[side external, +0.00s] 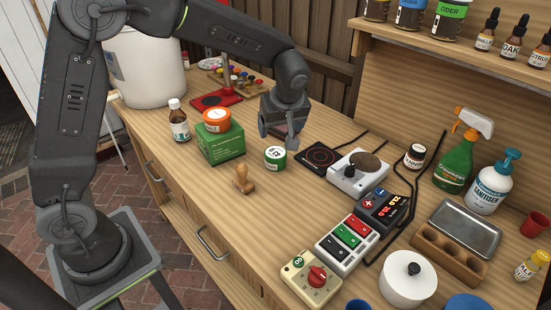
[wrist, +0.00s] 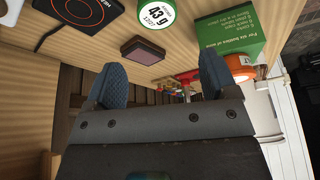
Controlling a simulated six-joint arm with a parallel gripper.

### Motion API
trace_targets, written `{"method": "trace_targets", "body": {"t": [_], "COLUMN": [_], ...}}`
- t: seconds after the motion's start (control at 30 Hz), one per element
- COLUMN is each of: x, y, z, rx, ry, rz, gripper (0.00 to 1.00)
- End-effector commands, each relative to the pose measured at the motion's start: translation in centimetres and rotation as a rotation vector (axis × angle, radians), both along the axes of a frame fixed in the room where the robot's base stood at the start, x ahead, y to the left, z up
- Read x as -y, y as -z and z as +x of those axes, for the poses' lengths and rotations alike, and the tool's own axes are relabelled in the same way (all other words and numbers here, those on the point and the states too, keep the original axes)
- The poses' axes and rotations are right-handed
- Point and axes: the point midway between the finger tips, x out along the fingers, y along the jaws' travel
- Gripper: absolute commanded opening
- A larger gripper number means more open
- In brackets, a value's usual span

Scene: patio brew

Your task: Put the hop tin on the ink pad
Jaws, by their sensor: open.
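A small round green tin with a white lid label (side external: 275,157), which I take as the hop tin, stands on the wooden bench. In the wrist view its label (wrist: 154,14) reads about "43 g", at the top edge and partly cut off. A dark-framed, reddish-brown pad, the ink pad (wrist: 147,49), lies flat on the bench near the tin, with nothing on it. In the side view it is mostly hidden by my gripper (side external: 279,138). My gripper also shows in the wrist view (wrist: 164,78), its fingers apart and empty, above the bench beside the pad and tin.
A green box (side external: 220,144) with an orange tub (side external: 217,119) on top stands left of the tin. A wooden stamp (side external: 243,180) is in front. A black hotplate (side external: 319,157) and a white scale (side external: 356,175) are to the right. The bench's front left is clear.

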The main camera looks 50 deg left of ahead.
Motion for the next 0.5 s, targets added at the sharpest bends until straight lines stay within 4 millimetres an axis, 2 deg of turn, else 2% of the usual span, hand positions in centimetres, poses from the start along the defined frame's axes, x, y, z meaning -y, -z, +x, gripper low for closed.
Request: {"method": "trace_targets", "body": {"t": [0.17, 0.5], "x": [-0.4, -2.6], "y": [1.7, 7.4], "z": [0.6, 1.5], "rx": [0.002, 0.001], "ry": [-0.029, -0.026], "rz": [0.007, 0.005], "gripper": [0.79, 0.79]}}
